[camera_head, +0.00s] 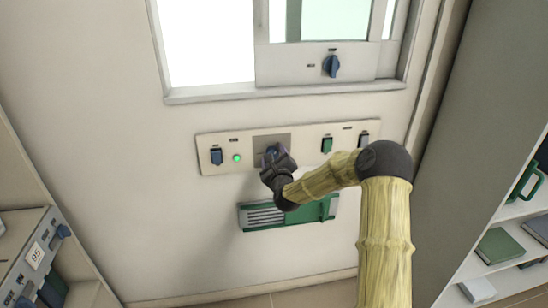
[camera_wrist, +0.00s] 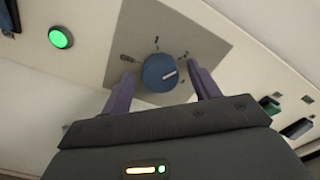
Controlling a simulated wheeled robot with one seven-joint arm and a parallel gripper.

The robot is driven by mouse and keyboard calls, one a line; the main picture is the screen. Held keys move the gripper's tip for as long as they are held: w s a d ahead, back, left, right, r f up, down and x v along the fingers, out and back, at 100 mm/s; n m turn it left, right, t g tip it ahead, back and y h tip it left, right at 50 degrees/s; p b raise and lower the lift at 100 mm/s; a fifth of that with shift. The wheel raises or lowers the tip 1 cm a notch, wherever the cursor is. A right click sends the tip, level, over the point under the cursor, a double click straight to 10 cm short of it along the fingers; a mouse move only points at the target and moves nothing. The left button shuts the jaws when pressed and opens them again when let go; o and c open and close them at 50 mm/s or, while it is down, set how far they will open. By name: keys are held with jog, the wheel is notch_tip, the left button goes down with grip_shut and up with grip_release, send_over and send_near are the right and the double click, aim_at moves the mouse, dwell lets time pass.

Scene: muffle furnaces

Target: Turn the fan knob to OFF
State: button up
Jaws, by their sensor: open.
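A round blue knob (camera_wrist: 158,73) with a pale pointer line sits on a grey square plate (camera_wrist: 200,45) in the wall panel. In the wrist view the pointer aims right and slightly up, towards one of several small marks around the knob; the marks are too small to read surely. My gripper (camera_wrist: 162,88) is open, with one purple finger on each side of the knob and visible gaps between. In the head view my gripper (camera_head: 271,155) is at the panel and covers much of the knob (camera_head: 273,151).
The wall panel (camera_head: 208,140) also bears a lit green light (camera_head: 237,158), a blue switch (camera_head: 216,157) and a green switch (camera_head: 326,145). A green vented box (camera_head: 328,208) is below. Shelves stand at both sides.

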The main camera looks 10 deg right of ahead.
jog(key=shift+d, duration=0.1)
jog(key=c, duration=1)
jog(key=shift+f+n, duration=0.1)
jog(key=shift+n, duration=0.2)
jog(key=shift+s+f+n+b, duration=0.15)
jog(key=shift+n+b, duration=3.25)
jog(key=shift+n, duration=2.95)
jog(key=shift+w+f+n+b, duration=0.1)
jog(key=shift+n+b, duration=3.3)
jog(key=shift+n, duration=2.95)
